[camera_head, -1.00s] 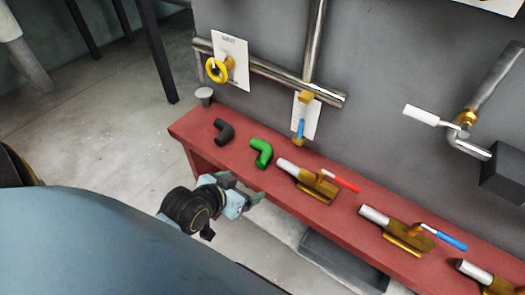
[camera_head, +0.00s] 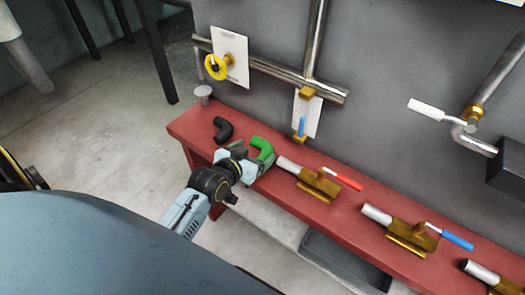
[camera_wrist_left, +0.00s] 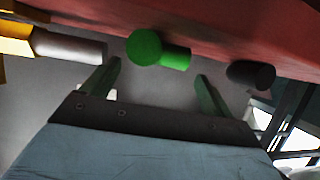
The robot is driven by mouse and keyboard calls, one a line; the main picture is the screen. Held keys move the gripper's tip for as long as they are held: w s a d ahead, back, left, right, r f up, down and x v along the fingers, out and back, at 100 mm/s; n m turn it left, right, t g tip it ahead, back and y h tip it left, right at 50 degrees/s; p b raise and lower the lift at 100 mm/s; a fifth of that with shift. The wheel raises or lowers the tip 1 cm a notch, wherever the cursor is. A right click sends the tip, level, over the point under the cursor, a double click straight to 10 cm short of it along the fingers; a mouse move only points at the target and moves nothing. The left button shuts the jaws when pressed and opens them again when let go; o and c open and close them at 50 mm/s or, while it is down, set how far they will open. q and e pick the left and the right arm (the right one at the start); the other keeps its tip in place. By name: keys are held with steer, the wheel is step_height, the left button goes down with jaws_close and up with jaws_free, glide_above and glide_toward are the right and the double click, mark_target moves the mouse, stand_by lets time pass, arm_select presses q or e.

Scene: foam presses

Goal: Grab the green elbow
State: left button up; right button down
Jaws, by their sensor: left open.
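The green elbow (camera_head: 262,147) lies on the red bench (camera_head: 196,128), between a black elbow and a brass valve. My left gripper (camera_head: 254,160) is at the front of the green elbow in the head view and partly covers its lower end. In the left wrist view the green elbow (camera_wrist_left: 158,50) shows just beyond and between the two spread fingers of my left gripper (camera_wrist_left: 160,85). The fingers are open and nothing is held. The right gripper is in neither view.
The black elbow (camera_head: 223,130) lies left of the green one and also shows in the wrist view (camera_wrist_left: 250,75). A brass valve with a red handle (camera_head: 318,183) stands close on the right. A grey wall with pipes (camera_head: 262,66) rises behind the bench.

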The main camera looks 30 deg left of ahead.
mark_target(261, 146)
arm_select(q)
steer(key=b+x, duration=0.1)
steer(key=x, duration=0.4)
steer(key=shift+r, duration=0.15)
steer(key=c, duration=0.9)
